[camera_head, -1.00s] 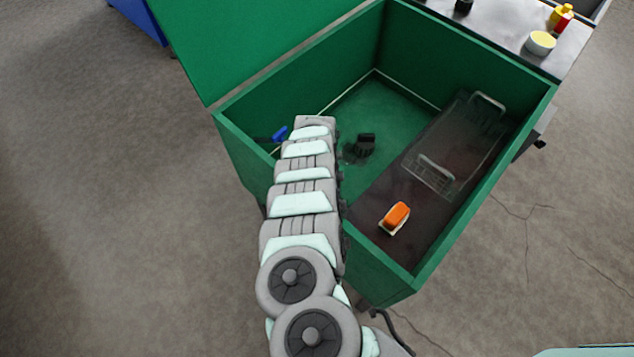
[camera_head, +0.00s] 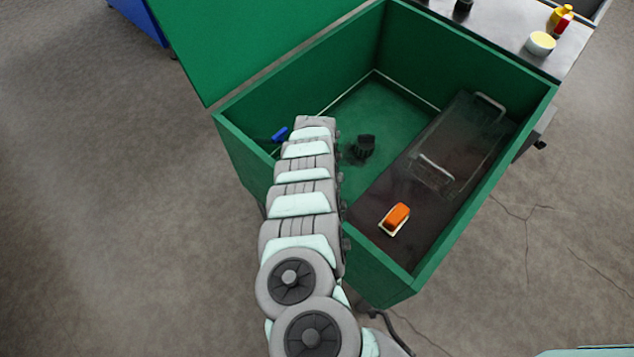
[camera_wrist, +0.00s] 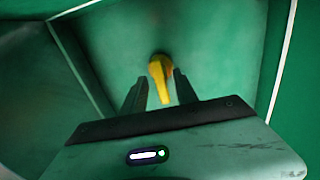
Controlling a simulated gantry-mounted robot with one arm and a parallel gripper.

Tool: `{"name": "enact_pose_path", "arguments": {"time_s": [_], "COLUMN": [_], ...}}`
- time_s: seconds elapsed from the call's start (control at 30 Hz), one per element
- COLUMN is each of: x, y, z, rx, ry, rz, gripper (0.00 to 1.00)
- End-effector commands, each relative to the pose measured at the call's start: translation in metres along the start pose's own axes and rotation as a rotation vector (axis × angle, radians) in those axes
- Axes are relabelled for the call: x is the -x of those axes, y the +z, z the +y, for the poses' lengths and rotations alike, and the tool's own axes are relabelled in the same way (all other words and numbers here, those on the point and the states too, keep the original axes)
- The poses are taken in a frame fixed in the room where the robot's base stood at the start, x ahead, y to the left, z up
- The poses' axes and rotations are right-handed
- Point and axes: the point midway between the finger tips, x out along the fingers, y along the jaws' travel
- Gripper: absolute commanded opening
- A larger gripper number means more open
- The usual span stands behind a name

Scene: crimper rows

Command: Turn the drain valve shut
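The drain valve's yellow handle (camera_wrist: 158,72) shows in the wrist view against a green wall, pointing toward my camera and slightly tilted. My gripper (camera_wrist: 160,84) has its two dark fingers spread, one on each side of the handle. Narrow gaps show beside the handle's near end, so the fingers do not look closed on it. Whether either finger touches it farther in is unclear. In the head view my arm hides the gripper and the yellow handle.
The green tank (camera_head: 242,160) has high walls around my arm. Inside are a blue piece (camera_head: 280,134) by the left wall, a dark fitting (camera_head: 365,146) on the floor, a wire basket (camera_head: 455,150) and an orange-topped block (camera_head: 396,218) on a dark ledge (camera_head: 375,205).

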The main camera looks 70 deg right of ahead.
Motion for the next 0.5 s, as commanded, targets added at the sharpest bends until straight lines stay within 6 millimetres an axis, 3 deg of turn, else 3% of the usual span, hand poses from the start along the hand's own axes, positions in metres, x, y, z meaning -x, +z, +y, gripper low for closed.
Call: {"name": "enact_pose_path", "arguments": {"time_s": [0.5], "x": [0.090], "y": [0.001], "z": [-0.001], "rx": [0.000], "ry": [-0.001], "rz": [-0.002], "gripper": [0.35]}}
